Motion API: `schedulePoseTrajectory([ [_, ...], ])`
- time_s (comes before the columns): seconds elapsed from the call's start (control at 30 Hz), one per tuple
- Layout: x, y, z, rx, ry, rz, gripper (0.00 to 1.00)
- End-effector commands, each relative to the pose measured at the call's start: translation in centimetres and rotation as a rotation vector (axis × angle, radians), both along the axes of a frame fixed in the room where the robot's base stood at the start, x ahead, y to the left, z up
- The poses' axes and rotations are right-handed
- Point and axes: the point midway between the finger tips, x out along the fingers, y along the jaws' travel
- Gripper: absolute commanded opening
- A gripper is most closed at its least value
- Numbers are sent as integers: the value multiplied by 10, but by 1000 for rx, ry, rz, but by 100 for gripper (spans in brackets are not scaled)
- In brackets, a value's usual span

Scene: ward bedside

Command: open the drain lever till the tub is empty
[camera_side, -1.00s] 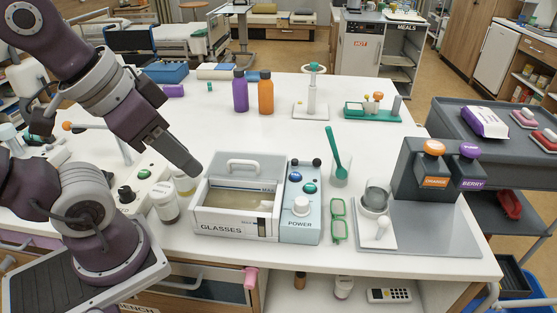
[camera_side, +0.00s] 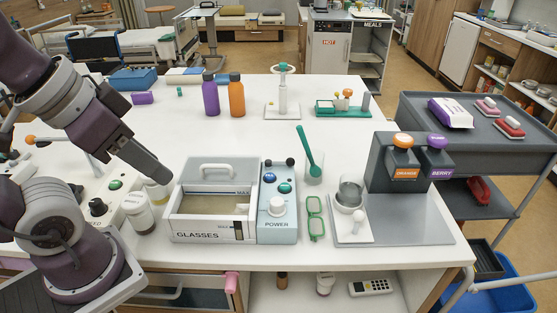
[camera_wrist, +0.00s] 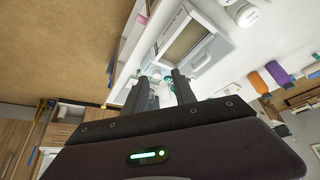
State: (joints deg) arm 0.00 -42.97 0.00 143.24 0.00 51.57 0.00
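The white tub (camera_side: 176,228) marked GLASSES stands near the table's front edge in the side view. Shallow beige-looking contents show inside it; I cannot tell how much is liquid. A grey lid with a white handle (camera_side: 217,168) is at its back. A small dark fitting (camera_side: 238,230) sits on its front right; I cannot tell whether this is the drain lever. A blue control box (camera_side: 277,232) marked POWER adjoins the tub's right. My gripper (camera_side: 165,179) is just left of the tub, above the table. In the wrist view its two fingers (camera_wrist: 164,92) are apart and empty, with the tub (camera_wrist: 207,53) beyond.
A lidded jar (camera_side: 137,212) stands left of the tub, below my gripper, with another jar behind. Green glasses (camera_side: 316,228) and a cup holding a green spoon (camera_side: 314,173) are right of the control box. A drink dispenser (camera_side: 385,160) stands farther right. The table's middle is clear.

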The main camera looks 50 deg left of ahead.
Motion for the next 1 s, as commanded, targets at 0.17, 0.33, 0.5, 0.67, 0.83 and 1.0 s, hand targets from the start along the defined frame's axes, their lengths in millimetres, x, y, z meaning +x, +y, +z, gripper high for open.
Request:
schedulePoseTrajectory([
  [0.17, 0, 0, 0, 0, 0, 0, 32],
  [0.33, 1, 0, 0, -2, 1, 4, 42],
  [0.5, 48, 3, 18, -169, 63, 301, 43],
  [0.67, 156, 16, 13, -425, 158, 961, 43],
  [0.83, 267, 35, -51, -579, 148, 1699, 43],
  [1.0, 321, 47, -115, -640, 48, 2137, 43],
])
